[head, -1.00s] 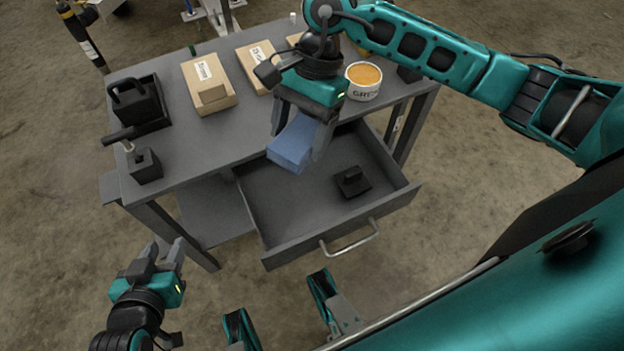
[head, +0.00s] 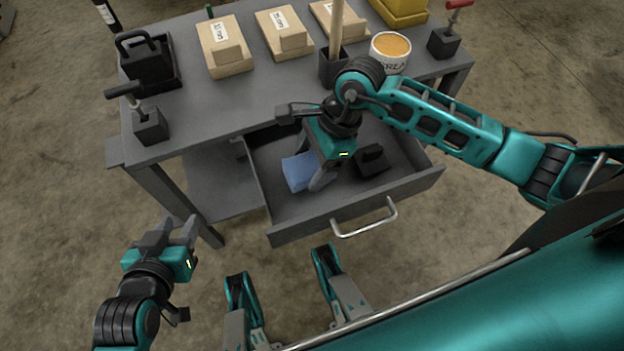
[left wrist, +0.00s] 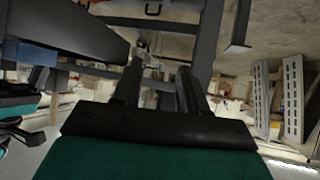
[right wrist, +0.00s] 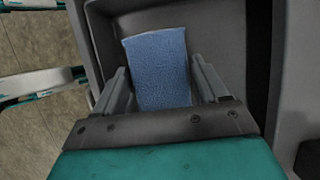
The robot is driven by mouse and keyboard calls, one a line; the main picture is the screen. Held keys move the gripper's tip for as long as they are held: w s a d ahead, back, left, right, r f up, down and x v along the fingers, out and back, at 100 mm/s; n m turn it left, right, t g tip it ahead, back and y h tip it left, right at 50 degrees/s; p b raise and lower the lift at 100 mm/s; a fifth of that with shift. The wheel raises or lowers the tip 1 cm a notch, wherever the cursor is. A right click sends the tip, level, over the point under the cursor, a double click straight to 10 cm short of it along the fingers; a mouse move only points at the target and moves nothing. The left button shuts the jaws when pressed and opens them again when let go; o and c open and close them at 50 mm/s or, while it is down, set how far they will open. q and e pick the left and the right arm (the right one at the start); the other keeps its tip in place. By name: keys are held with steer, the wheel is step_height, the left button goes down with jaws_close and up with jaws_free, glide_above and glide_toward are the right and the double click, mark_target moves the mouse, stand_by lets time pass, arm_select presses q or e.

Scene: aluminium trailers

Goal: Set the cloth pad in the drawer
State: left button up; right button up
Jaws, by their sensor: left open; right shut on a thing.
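The blue cloth pad (head: 299,171) is between the fingers of my right gripper (head: 312,174), which is shut on it. Gripper and pad are inside the outline of the open drawer (head: 290,230), toward its left half. The right wrist view shows the pad (right wrist: 158,65) between the two fingers, over the grey drawer floor. I cannot tell whether the pad touches the floor. My left gripper (head: 175,226) is open and empty, low in front of the table's left side; its spread fingers also show in the left wrist view (left wrist: 160,82).
A black handled block (head: 372,160) lies in the drawer, right of the gripper. The grey tabletop (head: 235,105) above carries several boxes, a tin (head: 390,50) and a black tray (head: 160,80). The drawer's front has a metal handle (head: 365,222).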

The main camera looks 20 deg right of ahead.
step_height(320, 180, down, 3)
steer(key=shift+r, duration=0.1)
step_height(320, 180, down, 4)
steer(key=shift+r+b, duration=0.2)
steer(key=shift+b, duration=0.65)
steer(key=shift+f, duration=0.45)
steer(key=o, duration=1)
arm_select(q)
steer(key=shift+w+d+f, duration=0.15)
steer(key=shift+w+d, duration=0.15)
steer(key=shift+d, duration=0.2)
arm_select(e)
steer(key=shift+o, duration=0.2)
